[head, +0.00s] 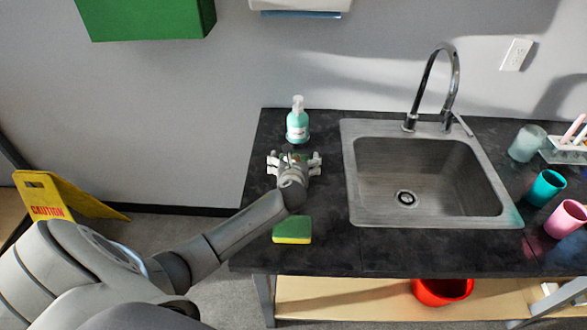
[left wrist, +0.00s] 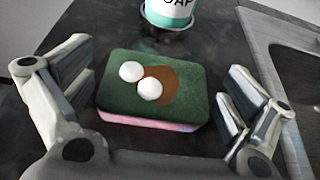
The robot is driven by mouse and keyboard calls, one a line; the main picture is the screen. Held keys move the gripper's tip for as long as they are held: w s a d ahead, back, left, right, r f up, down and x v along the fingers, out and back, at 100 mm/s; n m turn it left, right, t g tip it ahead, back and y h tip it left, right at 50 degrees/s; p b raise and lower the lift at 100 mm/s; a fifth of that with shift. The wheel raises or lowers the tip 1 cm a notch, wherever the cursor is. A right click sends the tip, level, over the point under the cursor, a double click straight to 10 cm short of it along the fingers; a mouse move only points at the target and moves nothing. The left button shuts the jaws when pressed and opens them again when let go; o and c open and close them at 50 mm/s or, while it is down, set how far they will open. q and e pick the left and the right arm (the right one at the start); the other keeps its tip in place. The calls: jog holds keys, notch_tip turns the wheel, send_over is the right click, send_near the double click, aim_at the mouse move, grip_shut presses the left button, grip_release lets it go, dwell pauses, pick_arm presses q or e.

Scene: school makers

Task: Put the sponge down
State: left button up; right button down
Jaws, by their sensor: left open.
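A sponge (left wrist: 140,106) with a dark green top and a pink underside lies on the dark counter in the left wrist view. Two white blobs and a brown stain are on its top. My left gripper (head: 294,161) is open over the counter, just in front of the soap bottle. Its fingers stand on both sides of this sponge, with gaps. In the head view the gripper mostly hides it. A second sponge (head: 292,231), yellow with a green top, lies nearer the counter's front edge, beside my left arm. My right gripper is not in view.
The teal soap bottle (head: 297,124) stands just behind the gripper. The sink (head: 358,205) with its faucet (head: 453,85) is to the right. A teal cup (head: 545,188), a pink cup (head: 566,218) and a glass jar (head: 527,143) stand farther right. Bare counter lies left of the sink.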

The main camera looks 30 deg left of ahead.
pick_arm(q)
jog(key=v, duration=1)
jog(key=shift+s+r+p, duration=0.15)
jog(key=shift+s+p, duration=0.15)
jog(key=shift+d, duration=0.1)
